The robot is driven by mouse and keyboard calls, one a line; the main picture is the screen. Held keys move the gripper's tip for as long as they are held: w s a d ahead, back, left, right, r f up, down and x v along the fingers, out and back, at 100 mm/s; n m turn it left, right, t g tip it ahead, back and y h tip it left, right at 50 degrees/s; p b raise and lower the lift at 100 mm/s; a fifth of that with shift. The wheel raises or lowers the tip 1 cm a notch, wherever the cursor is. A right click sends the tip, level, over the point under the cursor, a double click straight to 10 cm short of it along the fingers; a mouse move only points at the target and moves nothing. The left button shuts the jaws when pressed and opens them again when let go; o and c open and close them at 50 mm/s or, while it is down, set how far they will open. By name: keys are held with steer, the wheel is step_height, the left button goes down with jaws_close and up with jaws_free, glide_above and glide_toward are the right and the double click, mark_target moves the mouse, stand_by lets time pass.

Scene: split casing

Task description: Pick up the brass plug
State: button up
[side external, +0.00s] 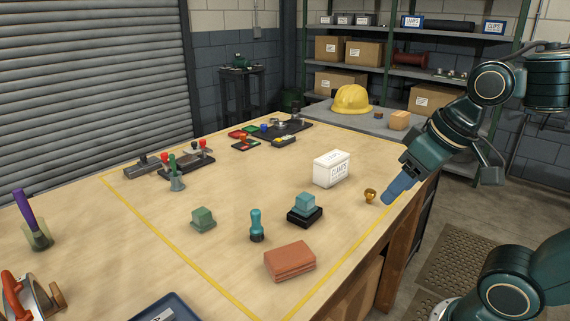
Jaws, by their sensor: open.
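The brass plug (370,194) is a small golden piece on the wooden table, near its right edge. My gripper (388,203) has blue fingers that point down and to the left, just right of the plug and a little apart from it in the picture. Nothing shows between the fingers. The fingers overlap from this side, so their gap is hard to see. Whether they are above the table or beyond its edge is not clear.
A white clamps box (332,169) stands left of the plug. A teal block on a black base (304,210), a teal peg-shaped piece (257,226), a green block (203,220) and a reddish-brown block (290,261) stand nearer the front. Bare tabletop surrounds the plug.

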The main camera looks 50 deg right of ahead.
steer(key=w+d+r+m+g, duration=0.2)
steer(key=w+d+m, duration=0.3)
steer(key=w, duration=0.2)
steer(key=m+g+y, duration=0.2)
steer(key=m+g, duration=0.1)
steer(key=m, duration=0.9)
glide_above(371, 191)
steer(key=d, duration=0.2)
step_height(371, 191, down, 9)
steer(key=shift+a+f, duration=0.2)
steer(key=shift+f, duration=1.25)
steer(key=shift+a+f, duration=0.2)
steer(key=shift+f, duration=1.25)
steer(key=shift+a+f, duration=0.2)
steer(key=shift+f, duration=1.25)
steer(key=shift+f, duration=0.1)
steer(key=shift+w+a+f, duration=0.1)
steer(key=shift+a+f, duration=0.1)
steer(key=shift+f, duration=1.05)
steer(key=shift+a+f, duration=0.15)
steer(key=shift+f, duration=1.05)
steer(key=shift+c, duration=0.2)
jaws_close()
